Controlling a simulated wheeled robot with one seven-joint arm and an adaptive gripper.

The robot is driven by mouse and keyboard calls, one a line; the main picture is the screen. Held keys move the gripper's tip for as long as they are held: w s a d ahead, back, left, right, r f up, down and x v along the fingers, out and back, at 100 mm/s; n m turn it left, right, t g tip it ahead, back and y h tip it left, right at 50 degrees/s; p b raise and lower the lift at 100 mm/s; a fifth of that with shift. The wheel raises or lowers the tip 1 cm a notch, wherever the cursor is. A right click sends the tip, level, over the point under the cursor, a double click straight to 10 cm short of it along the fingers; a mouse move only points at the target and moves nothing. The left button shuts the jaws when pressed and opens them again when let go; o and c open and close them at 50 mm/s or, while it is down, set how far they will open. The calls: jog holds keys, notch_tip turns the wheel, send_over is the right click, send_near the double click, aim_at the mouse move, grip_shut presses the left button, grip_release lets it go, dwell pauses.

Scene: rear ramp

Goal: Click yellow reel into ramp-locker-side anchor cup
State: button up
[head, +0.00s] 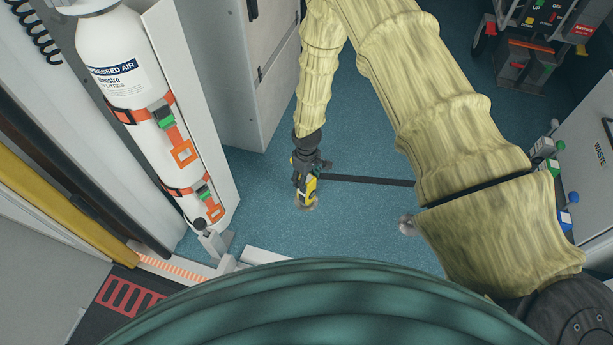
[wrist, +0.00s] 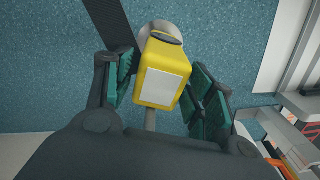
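The yellow reel (head: 310,190) is a small yellow block with a pale label on one face; it also shows in the wrist view (wrist: 162,72). A black strap (head: 365,181) runs right from the reel and passes behind my arm.
A second round cup (head: 407,224) is on the floor to the right, beside my arm. A compressed air cylinder (head: 125,100) in orange straps stands at the left. A grey locker (head: 245,70) is behind, a waste bin (head: 590,140) at the right. Blue floor around the reel is clear.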

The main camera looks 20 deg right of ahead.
jog(key=shift+o, duration=0.4)
jog(key=shift+r, duration=0.1)
notch_tip(320, 180, up, 12)
dwell(0.6)
jog(key=shift+s, duration=0.1)
jog(key=s+f+m, duration=0.1)
jog(key=s+f, duration=0.2)
jog(key=s, duration=0.3)
jog(key=s+f+m+y+p, duration=0.1)
jog(key=s+f, duration=0.2)
jog(key=s, duration=0.4)
jog(key=s+f+m, duration=0.1)
jog(key=s+f, duration=0.2)
jog(key=s, duration=0.3)
jog(key=s+d+m+h+p, duration=0.1)
jog(key=s+d+m, duration=0.25)
jog(key=s, duration=1.35)
notch_tip(320, 180, up, 37)
jog(key=p, duration=3.8)
jog(key=shift+r, duration=0.2)
